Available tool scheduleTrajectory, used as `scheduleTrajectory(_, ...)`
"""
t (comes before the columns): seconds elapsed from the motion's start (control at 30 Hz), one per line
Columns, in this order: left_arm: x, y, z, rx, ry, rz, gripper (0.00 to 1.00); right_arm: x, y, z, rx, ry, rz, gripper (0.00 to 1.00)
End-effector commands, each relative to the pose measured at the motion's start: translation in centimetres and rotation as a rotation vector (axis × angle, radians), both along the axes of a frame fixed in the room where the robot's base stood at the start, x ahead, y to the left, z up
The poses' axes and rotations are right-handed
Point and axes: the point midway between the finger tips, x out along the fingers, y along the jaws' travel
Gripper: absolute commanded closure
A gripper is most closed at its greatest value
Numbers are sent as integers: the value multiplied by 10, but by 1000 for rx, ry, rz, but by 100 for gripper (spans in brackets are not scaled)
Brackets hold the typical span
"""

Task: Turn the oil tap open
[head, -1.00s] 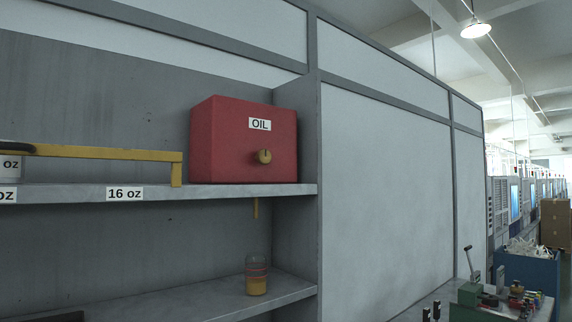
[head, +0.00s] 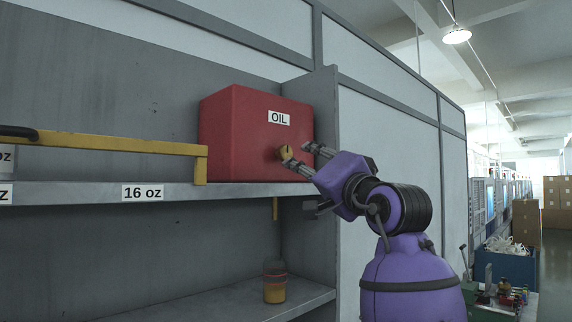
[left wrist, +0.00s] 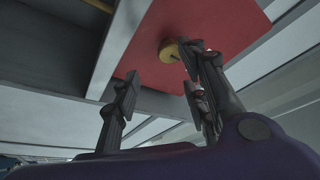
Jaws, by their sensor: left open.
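The red oil box (head: 245,135), labelled OIL, stands on the upper grey shelf. Its round brass tap knob (head: 283,153) is on the front face, partly behind a fingertip in the head view. The knob (left wrist: 169,50) shows whole or nearly so in the left wrist view. My purple left gripper (head: 305,157) has its fingertips right by the knob, coming from the lower right. In the left wrist view my left gripper (left wrist: 158,82) is open, and I see nothing between its fingers; the knob lies just beyond the fingertips. Contact cannot be told. My right gripper is not in view.
A yellow spout (head: 275,208) hangs under the shelf (head: 225,191). A clear cup (head: 274,283) with amber contents stands on the lower shelf (head: 235,305). A yellow bar (head: 120,143) runs along the upper shelf to the left. A grey side panel (head: 322,120) stands right of the box.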

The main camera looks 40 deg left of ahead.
Motion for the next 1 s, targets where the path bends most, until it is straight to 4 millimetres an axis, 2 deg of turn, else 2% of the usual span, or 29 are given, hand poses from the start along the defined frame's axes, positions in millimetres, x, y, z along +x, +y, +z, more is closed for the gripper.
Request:
scheduleTrajectory(0.17,-4,12,12,-10,-5,19,60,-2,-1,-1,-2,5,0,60)
scheduleTrajectory(0.4,8,47,23,-10,-8,18,60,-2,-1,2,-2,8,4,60)
scheduleTrajectory(0.6,17,67,28,-9,-7,17,60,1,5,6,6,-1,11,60)
scheduleTrajectory(0.93,21,72,27,-8,-6,15,60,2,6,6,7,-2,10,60)
scheduleTrajectory(1.0,21,72,27,-8,-6,15,66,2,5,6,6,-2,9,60)
